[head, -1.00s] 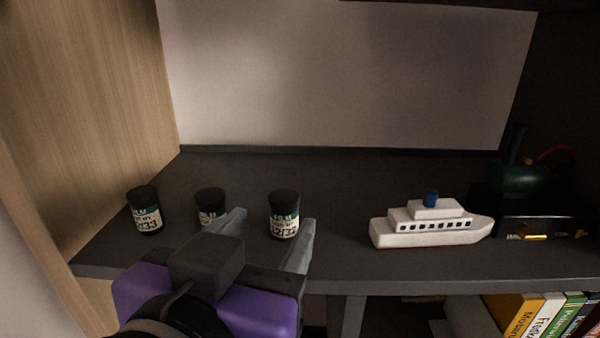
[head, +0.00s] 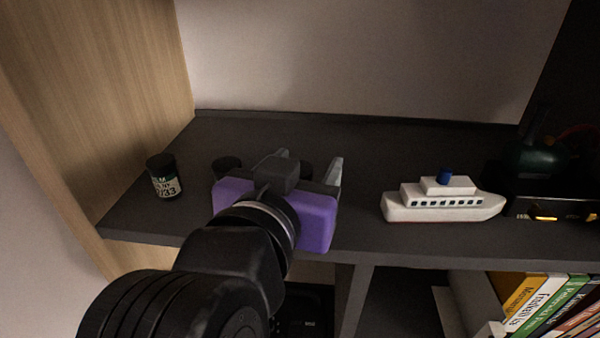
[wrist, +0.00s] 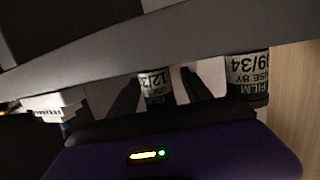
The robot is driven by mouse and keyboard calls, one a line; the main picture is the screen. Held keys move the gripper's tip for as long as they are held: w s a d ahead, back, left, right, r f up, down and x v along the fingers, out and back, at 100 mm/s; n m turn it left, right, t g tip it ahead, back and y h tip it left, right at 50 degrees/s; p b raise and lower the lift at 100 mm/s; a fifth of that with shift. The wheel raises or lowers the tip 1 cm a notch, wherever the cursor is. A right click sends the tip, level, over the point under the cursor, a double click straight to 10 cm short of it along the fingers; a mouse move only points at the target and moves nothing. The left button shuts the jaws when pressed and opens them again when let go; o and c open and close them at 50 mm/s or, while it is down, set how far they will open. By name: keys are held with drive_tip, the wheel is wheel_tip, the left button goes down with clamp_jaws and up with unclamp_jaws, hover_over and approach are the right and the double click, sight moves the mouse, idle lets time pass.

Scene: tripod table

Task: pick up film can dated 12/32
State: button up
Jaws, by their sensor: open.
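The film can dated 12/32 is mostly hidden behind my gripper in the head view; its black lid (head: 306,167) shows between the fingers. In the wrist view, which is upside down, its label "12/3" (wrist: 154,82) shows between my two fingers. My gripper (head: 310,163) is open at the shelf, one finger on either side of the can; I cannot tell whether they touch it. A second can (head: 226,164), dated 09/34 in the wrist view (wrist: 246,72), stands just left of my gripper. A third can ending in "33" (head: 164,178) stands further left.
A white toy ship (head: 443,203) stands on the dark shelf (head: 375,150) to the right, with clear shelf before it. A wooden side panel (head: 100,100) bounds the left. A green object (head: 535,158) is at far right, and books (head: 545,305) are below.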

clamp_jaws()
